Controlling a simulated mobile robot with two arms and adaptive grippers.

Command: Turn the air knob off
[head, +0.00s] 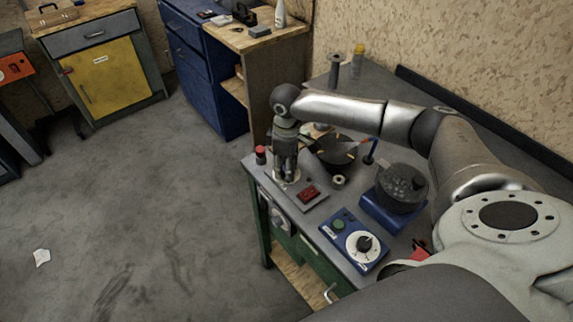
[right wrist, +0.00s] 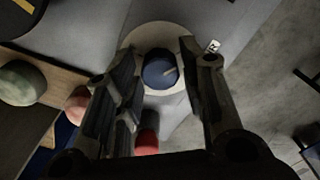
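In the right wrist view, the air knob is a round blue knob (right wrist: 160,70) with a pale pointer line, on a white round dial (right wrist: 150,34). A small label (right wrist: 213,46) ending in "R" sits beside the dial. My right gripper (right wrist: 158,78) is open, with one finger on each side of the knob in the picture. I cannot tell whether the fingers touch it. In the head view the right gripper (head: 287,174) points down over the near left bench corner. It hides the knob, and only a pale bit of dial shows below it. My left gripper is not in view.
Open floor (head: 150,220) lies left.

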